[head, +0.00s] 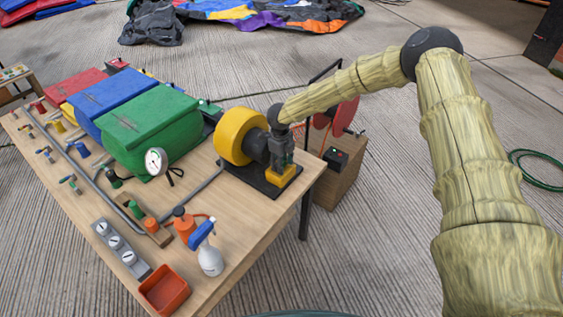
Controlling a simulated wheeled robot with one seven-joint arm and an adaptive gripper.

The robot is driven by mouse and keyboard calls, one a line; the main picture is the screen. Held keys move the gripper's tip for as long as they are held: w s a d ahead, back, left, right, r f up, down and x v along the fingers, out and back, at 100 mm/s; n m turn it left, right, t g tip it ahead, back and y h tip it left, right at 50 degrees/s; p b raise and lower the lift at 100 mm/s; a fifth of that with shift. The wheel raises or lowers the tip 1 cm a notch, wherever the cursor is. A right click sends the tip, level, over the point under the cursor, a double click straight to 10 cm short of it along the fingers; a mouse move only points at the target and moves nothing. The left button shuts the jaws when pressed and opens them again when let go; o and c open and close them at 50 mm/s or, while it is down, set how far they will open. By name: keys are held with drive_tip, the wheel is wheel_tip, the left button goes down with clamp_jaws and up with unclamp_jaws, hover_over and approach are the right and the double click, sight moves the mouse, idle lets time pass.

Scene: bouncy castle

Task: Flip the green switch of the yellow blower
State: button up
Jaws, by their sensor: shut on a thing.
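The yellow blower (236,137) stands on a dark base plate at the right end of the wooden table. A yellow box (282,175) sits on the base plate at its right. My gripper (283,161) reaches down from above, beside the blower's dark motor part, over this yellow box. Its fingers are shut on a small green piece (290,157), which looks like the green switch. The fingers hide most of it, and I cannot tell which way it is set.
Green (150,131), blue and red bundles lie across the table's back. A wooden box (343,172) and a red reel are beyond the right edge.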

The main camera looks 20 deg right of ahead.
sight(284, 163)
drive_tip(key=shift+w+d+g+y, duration=0.1)
drive_tip(key=shift+g+y, duration=0.3)
drive_tip(key=o, duration=1)
drive_tip(key=shift+r, duration=0.1)
wheel_tip(284, 163, up, 12)
drive_tip(key=shift+w+d, duration=0.25)
drive_tip(key=shift+d, duration=0.15)
